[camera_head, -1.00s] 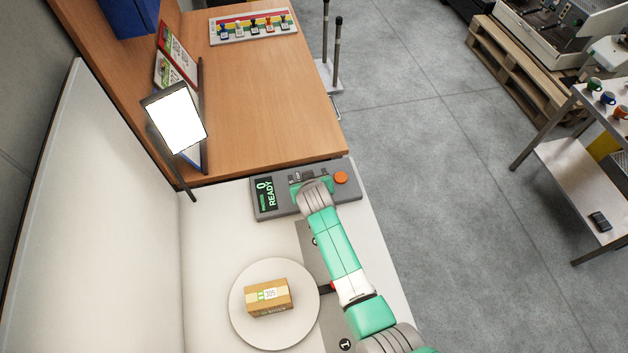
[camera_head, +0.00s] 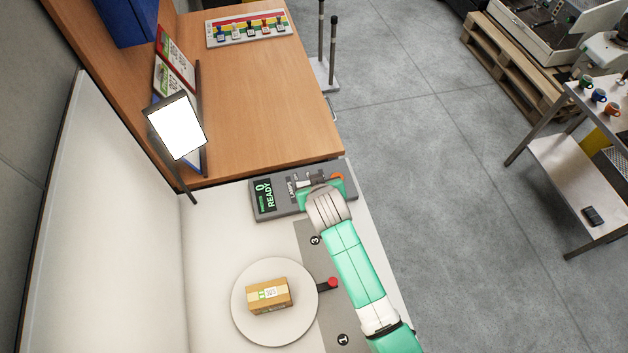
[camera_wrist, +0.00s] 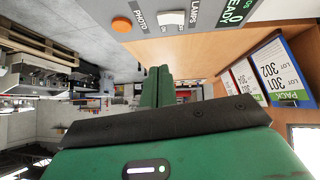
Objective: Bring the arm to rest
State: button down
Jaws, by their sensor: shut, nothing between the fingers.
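My gripper (camera_head: 318,183) is over the grey control box (camera_head: 266,213) on the white table, near its switches. In the wrist view my gripper's green fingers (camera_wrist: 157,88) are together with nothing between them. The box's display reads "0 READY", and an orange button (camera_head: 337,177) sits at its right end, partly behind my gripper. The wrist view also shows the orange button (camera_wrist: 121,25) and a white lamps switch (camera_wrist: 171,17). My arm stretches from the lower right of the head view to the box. I cannot tell whether the gripper touches the box.
A cardboard box (camera_head: 269,294) sits on a round white plate (camera_head: 245,322). A red knob (camera_head: 332,283) is beside the plate. A lit lamp panel (camera_head: 176,127) stands at the left. A wooden desk (camera_head: 260,100) lies beyond; open floor is at right.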

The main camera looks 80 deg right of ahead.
dwell(0.3)
jog(key=w+a+r+n+t+h+p, duration=0.1)
jog(key=w+a+r+n+t, duration=0.2)
jog(key=w+r, duration=0.7)
jog(key=w+a+r+t+h+p, duration=0.1)
jog(key=w+a+r+t+p, duration=0.2)
jog(key=w+r, duration=0.7)
jog(key=w+a+r+n+t+y, duration=0.1)
jog(key=w+a+r+n+t, duration=0.15)
jog(key=a+r, duration=0.6)
jog(key=w+a+r+n+t, duration=0.1)
jog(key=w+a+r+t, duration=0.3)
jog(key=r, duration=0.7)
jog(key=a+r+n+t+y+p, duration=0.35)
jog(key=a+r+t, duration=0.25)
jog(key=a+r, duration=1.05)
jog(key=s+a+r+n+t+y, duration=0.3)
jog(key=s+a+r+y, duration=0.3)
jog(key=a+r, duration=0.6)
jog(key=shift+s+a+r+t+p, duration=0.25)
jog(key=shift+s+r+t+p, duration=0.25)
jog(key=shift+s, duration=0.6)
